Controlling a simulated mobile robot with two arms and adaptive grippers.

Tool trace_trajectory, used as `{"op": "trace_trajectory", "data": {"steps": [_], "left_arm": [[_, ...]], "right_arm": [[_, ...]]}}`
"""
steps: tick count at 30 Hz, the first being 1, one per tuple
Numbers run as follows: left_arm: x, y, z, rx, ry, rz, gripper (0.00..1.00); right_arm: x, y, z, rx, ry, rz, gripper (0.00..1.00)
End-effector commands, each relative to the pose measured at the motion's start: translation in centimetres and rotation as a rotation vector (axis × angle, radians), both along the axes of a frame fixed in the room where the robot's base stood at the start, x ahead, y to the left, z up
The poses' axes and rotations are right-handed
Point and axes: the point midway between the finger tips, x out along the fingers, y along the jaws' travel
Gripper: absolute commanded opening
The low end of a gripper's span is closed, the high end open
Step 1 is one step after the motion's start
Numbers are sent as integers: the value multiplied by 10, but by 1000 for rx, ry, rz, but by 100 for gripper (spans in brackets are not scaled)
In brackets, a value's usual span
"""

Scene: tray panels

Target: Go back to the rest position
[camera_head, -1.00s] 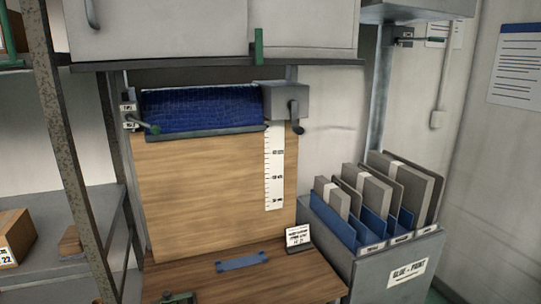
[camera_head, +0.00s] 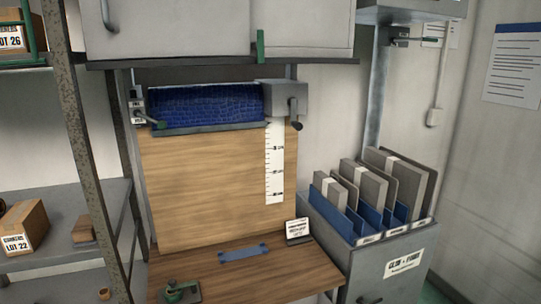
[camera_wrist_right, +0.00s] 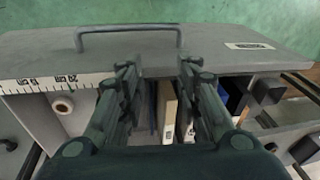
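My right gripper (camera_wrist_right: 158,68) shows in the right wrist view with its two dark fingers apart. Nothing is seen held between them. Beyond the fingertips is a grey panel with a bar handle (camera_wrist_right: 128,32). Through the gap I see upright panels (camera_wrist_right: 168,105) in cream and blue, partly hidden by the fingers. I cannot tell whether the fingers touch anything. Neither gripper shows in the head view, and my left gripper is in no view.
In the head view, a wooden bench (camera_head: 225,277) carries a blue strip (camera_head: 244,254), a small sign (camera_head: 298,231) and a green tool (camera_head: 180,292). A grey bin (camera_head: 345,253) with upright panels stands at right. A shelf post (camera_head: 80,140) and a cardboard box (camera_head: 24,226) are at left.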

Motion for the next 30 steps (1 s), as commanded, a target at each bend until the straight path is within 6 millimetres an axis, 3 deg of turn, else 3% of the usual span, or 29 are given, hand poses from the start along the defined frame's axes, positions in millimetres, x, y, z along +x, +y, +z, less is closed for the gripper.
{"op": "trace_trajectory", "data": {"steps": [5,11,30], "left_arm": [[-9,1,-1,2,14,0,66],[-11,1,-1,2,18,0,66],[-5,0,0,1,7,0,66]], "right_arm": [[-24,9,3,92,-45,-7,32],[-46,-13,8,139,-123,-73,32],[-130,-166,14,-120,-224,-291,32]]}}
